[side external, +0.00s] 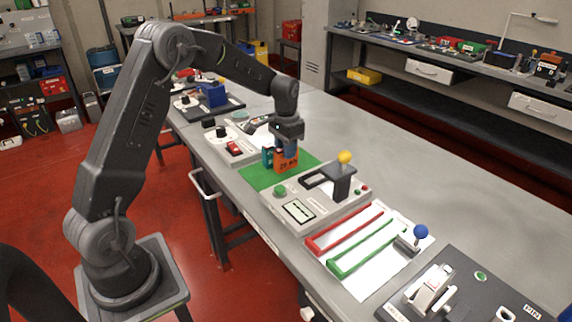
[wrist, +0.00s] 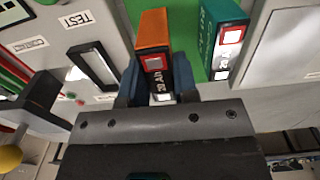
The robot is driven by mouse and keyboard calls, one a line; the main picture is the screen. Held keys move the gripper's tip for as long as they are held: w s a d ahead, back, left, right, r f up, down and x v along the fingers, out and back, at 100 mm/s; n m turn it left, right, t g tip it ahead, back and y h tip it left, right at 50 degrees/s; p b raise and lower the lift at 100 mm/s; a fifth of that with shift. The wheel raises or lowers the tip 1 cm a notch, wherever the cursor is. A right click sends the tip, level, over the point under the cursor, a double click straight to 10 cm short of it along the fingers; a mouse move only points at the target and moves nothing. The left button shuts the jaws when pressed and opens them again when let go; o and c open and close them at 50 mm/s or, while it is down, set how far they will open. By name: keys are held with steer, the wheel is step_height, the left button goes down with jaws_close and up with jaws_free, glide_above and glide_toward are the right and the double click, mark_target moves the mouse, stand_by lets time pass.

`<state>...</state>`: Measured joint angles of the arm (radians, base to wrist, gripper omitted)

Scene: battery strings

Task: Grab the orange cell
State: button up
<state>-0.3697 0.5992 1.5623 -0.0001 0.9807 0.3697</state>
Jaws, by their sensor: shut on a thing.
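The orange cell (side external: 287,161) stands upright on the green mat (side external: 256,178), with dark lettering on its side. In the wrist view the orange cell (wrist: 153,42) sits between the two blue fingers of my gripper (wrist: 157,84). The jaws are shut on it. In the side view my gripper (side external: 288,150) comes down from above onto the cell. A teal cell (wrist: 224,45) stands on the green mat just beside it, apart from the fingers; in the side view the teal cell (side external: 268,157) is partly hidden.
A grey test panel (side external: 310,210) with a yellow-knobbed lever (side external: 345,158) stands close beside the mat. A red tray (side external: 345,229) and a green tray (side external: 366,249) lie farther along the bench. The bench behind the panel is clear.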

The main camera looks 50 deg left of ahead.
steer(key=shift+r, duration=1.55)
